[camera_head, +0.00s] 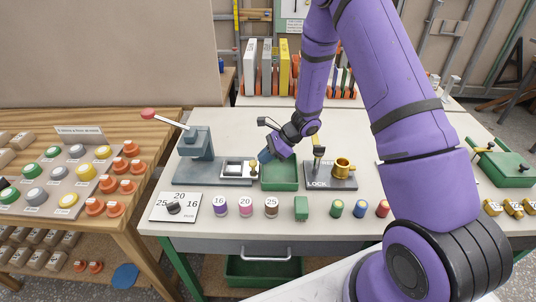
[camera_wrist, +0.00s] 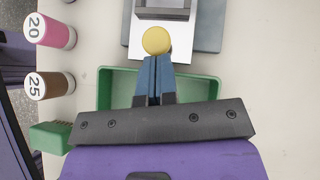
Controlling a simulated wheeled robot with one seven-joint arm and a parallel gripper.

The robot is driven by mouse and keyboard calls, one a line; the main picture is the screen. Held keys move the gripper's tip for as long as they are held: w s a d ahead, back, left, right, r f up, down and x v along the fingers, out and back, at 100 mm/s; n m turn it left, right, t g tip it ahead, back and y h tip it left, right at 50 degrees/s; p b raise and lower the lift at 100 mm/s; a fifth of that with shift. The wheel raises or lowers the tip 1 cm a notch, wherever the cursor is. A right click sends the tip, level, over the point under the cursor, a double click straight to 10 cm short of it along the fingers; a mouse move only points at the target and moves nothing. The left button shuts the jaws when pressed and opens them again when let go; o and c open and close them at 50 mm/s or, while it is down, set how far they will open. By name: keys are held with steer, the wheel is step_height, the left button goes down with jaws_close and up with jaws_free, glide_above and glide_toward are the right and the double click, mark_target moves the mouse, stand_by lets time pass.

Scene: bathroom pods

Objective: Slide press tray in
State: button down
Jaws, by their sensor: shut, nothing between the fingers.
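The press (camera_head: 196,150) is grey-blue with a red-knobbed lever (camera_head: 149,114) and stands on the left part of the white bench. Its light tray (camera_head: 235,168) sticks out to the right of the press body, with a yellow knob (camera_head: 253,165) at its right end. My gripper (camera_head: 264,157) is just right of this knob, above the green bin. In the wrist view, the yellow knob (camera_wrist: 156,40) is directly ahead of my blue fingertips (camera_wrist: 155,62). The fingers are together and empty. They look touching or nearly touching the knob; I cannot tell which.
A green open bin (camera_head: 280,185) lies under my gripper. Right of it stands a dark fixture with a brass cup (camera_head: 343,165). Numbered cylinders (camera_head: 245,206) and a green block (camera_head: 301,208) line the bench front. A numbered dial plate (camera_head: 181,207) lies front left.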

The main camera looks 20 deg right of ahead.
mark_target(228, 166)
steer(key=w+a, duration=0.1)
steer(key=a, duration=0.3)
steer(key=w+a, duration=0.2)
steer(key=a, duration=0.1)
steer(key=w+a, duration=0.1)
steer(key=a, duration=0.3)
steer(key=shift+w+a, duration=0.3)
steer(key=shift+w, duration=0.1)
steer(key=v, duration=1)
